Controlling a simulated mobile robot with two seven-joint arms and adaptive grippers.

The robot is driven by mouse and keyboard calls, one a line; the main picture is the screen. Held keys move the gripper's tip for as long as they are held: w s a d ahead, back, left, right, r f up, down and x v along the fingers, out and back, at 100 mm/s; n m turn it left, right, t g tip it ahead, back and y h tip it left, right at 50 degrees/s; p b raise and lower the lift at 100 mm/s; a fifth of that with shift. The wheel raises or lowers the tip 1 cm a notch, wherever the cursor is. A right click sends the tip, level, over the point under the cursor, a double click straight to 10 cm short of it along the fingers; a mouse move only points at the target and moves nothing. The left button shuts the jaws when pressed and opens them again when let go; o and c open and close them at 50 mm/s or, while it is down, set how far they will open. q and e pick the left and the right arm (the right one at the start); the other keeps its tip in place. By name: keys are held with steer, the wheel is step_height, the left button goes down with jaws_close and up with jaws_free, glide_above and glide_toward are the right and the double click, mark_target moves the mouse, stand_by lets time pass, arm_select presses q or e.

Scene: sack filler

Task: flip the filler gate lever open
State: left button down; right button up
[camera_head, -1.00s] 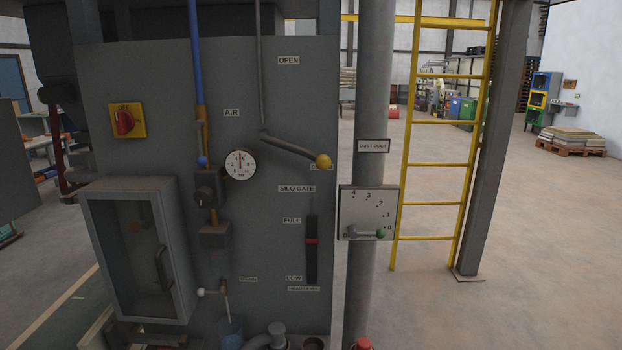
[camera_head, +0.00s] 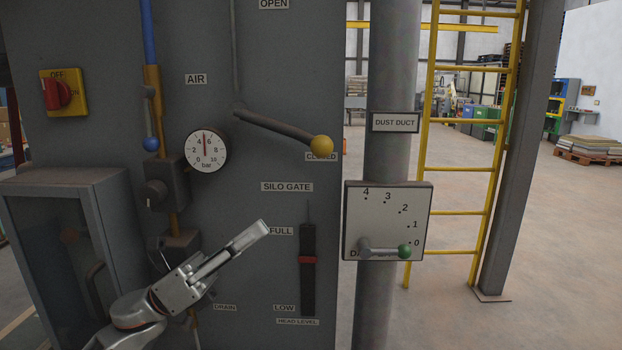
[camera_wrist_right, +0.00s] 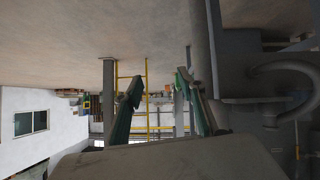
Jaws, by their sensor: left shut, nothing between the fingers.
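The gate lever (camera_head: 275,127) is a grey bar on the grey panel above the SILO GATE label. It slopes down to the right from its pivot to a yellow knob (camera_head: 321,146) beside the CLOSED label. The OPEN label (camera_head: 273,4) is above it, at the top edge. My left gripper (camera_head: 262,229) is shut and empty, below and left of the knob and apart from it, pointing up and right. It covers part of the panel near the FULL label. In the right wrist view my right gripper (camera_wrist_right: 160,100) has its fingers apart with nothing between them.
A blue air handle (camera_head: 151,144), a pressure gauge (camera_head: 206,151) and a grey cabinet (camera_head: 65,190) are left of the lever. A dust duct (camera_head: 393,80) with a damper dial (camera_head: 385,210) stands right of the panel. A yellow ladder (camera_head: 425,130) is beyond it.

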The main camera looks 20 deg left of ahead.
arm_select(q)
steer(key=a+r+p+x, duration=0.1)
steer(key=p+x, duration=0.4)
steer(key=x, duration=0.7)
steer(key=shift+r, duration=0.95)
arm_select(e)
steer(key=r, duration=0.4)
steer(key=shift+s+a, duration=0.2)
steer(key=shift+s, duration=0.1)
arm_select(q)
steer(key=shift+w+a, duration=0.1)
arm_select(e)
steer(key=shift+r, duration=0.1)
